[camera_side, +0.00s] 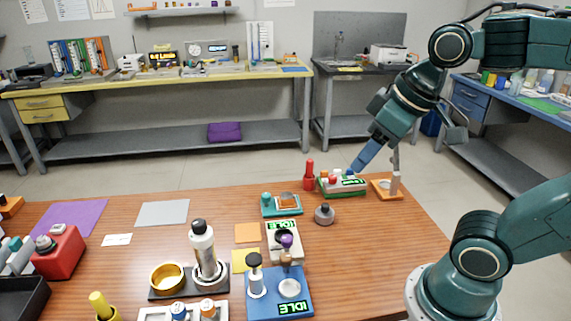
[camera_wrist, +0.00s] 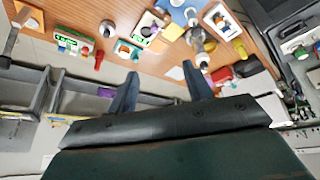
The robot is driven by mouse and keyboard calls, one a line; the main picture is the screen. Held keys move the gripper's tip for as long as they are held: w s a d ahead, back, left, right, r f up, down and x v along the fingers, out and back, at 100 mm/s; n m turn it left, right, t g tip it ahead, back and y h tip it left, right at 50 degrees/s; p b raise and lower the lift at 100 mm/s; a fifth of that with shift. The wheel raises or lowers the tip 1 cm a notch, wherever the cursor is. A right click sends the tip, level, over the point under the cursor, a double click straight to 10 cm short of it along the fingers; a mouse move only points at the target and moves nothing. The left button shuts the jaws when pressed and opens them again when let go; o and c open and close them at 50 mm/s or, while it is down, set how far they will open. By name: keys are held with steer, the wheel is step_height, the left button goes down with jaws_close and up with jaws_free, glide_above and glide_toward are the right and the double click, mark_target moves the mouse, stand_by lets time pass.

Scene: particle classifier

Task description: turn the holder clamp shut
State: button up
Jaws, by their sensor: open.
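I cannot tell for certain which part is the holder clamp. A likely one is the teal-based fixture (camera_side: 282,211) with an orange block and a teal knob, near the table's middle; it also shows in the wrist view (camera_wrist: 125,50). My gripper (camera_side: 375,172) is open and empty, above the table's far right part. It is near the green box (camera_side: 342,188) with a lit display and the orange stand (camera_side: 384,194) with a pale upright piece. The wrist view shows its two blue fingers (camera_wrist: 160,68) apart, with nothing between them.
A red post (camera_side: 309,176) and a grey round knob (camera_side: 324,215) stand near the green box. A blue base (camera_side: 270,307) with an idle display, a pale unit (camera_side: 284,253) and a brass ring (camera_side: 166,277) stand nearer. The table's right side has clear wood.

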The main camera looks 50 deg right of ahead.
steer(key=w+d+r+n+g, duration=0.1)
steer(key=w+d+r+n, duration=0.1)
steer(key=w, duration=0.9)
steer(key=n+g, duration=0.4)
steer(key=n, duration=0.4)
glide_above(266, 195)
step_height(266, 195, down, 22)
steer(key=shift+w+d+f, duration=0.1)
steer(key=shift+f, duration=0.4)
steer(key=shift+f, duration=0.15)
step_height(266, 195, down, 14)
steer(key=shift+r, duration=0.25)
steer(key=c, duration=1)
